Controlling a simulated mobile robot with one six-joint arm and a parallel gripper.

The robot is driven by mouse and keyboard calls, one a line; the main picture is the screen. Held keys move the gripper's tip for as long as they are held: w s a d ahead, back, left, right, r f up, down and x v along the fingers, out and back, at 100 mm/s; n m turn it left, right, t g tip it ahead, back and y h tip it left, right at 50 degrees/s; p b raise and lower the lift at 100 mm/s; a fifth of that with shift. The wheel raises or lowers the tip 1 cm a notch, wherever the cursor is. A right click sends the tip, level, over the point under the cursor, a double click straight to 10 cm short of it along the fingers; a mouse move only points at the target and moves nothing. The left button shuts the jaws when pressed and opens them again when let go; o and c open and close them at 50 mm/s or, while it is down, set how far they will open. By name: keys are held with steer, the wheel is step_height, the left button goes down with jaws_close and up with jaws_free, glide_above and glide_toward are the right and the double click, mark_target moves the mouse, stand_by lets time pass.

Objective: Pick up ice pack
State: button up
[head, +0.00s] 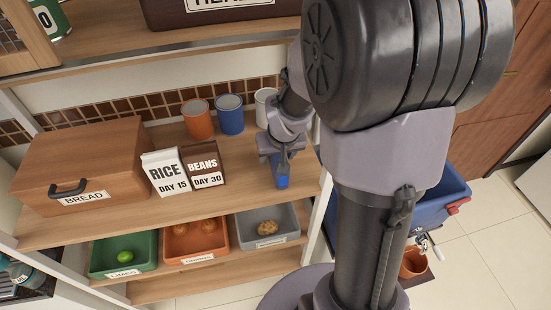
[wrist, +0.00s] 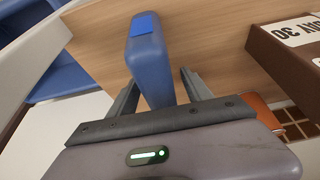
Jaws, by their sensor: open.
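The ice pack (head: 281,179) is a blue upright block on the wooden shelf, right of the beans box in the head view. It also shows in the wrist view as a tall blue block (wrist: 151,65) with a brighter blue patch on top. My gripper (head: 279,157) is at the ice pack, partly covering it in the head view. In the wrist view my gripper (wrist: 157,85) is open, with one finger on each side of the ice pack. I cannot tell whether either finger touches it.
A beans box (head: 205,164) and a rice box (head: 165,172) stand left of the ice pack. Orange (head: 198,121) and blue (head: 230,117) cups stand behind. A bread box (head: 85,165) is at the left. A blue cooler (head: 440,200) is at the right, beyond the shelf post.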

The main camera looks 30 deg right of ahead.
steer(key=shift+f+b, duration=0.25)
steer(key=shift+b, duration=0.15)
stand_by(0.4)
jaws_close()
